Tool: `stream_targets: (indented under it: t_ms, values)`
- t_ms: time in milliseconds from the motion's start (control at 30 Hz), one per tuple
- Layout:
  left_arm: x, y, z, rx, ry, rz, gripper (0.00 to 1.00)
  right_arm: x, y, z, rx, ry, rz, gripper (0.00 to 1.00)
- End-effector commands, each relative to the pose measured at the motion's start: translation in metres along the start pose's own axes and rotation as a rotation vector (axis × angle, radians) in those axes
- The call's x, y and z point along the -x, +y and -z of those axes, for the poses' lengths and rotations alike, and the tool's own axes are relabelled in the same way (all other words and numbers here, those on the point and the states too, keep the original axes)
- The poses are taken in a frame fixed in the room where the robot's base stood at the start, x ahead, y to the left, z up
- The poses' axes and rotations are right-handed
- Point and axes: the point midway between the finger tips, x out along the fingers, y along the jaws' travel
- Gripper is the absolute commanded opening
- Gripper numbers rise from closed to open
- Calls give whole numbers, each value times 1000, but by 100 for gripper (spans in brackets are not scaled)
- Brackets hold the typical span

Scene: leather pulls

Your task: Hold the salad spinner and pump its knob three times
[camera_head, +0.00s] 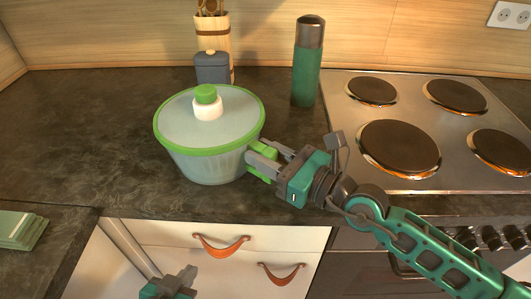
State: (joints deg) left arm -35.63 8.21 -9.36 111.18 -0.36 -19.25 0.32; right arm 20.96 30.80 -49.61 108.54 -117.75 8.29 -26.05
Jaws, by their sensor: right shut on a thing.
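The salad spinner (192,163) stands upright on the dark counter, a translucent bowl with a pale lid and a green rim. Its knob (206,95), green on top and white below, stands up from the lid. My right gripper (261,158) reaches in from the right and is shut on the green side handle (263,146) of the spinner. My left gripper (183,279) is low at the bottom edge, in front of the drawers and away from the spinner. Most of it is cut off, and its jaw opening is unclear.
A green bottle (307,70) stands behind the spinner to the right. A dark blue-grey jar (212,68) and a wooden utensil holder (213,32) stand behind it. The stove (436,184) is at the right. Green stacked items (20,231) lie at far left. The counter left of the spinner is clear.

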Motion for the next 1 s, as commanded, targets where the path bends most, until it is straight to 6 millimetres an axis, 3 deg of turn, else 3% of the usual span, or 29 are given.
stream_targets:
  t_ms: [167, 367, 667, 900, 1000]
  values:
    - [3, 0, -3, -34, -22, -1, 0, 0, 0, 0, 0, 0, 0, 0]
    - [12, 0, 12, -296, -106, -7, 0, 0, 0, 0, 0, 0, 0, 0]
    - [33, 55, 110, -777, -6, -221, 0, 0, 0, 0, 0, 0, 0, 0]
    - [82, 107, 181, -1242, 225, -403, 0, 0, 0, 0, 0, 0, 0, 0]
    - [80, 106, 226, -1352, 322, -322, 0, 0, 0, 0, 0, -1, 0, 0]
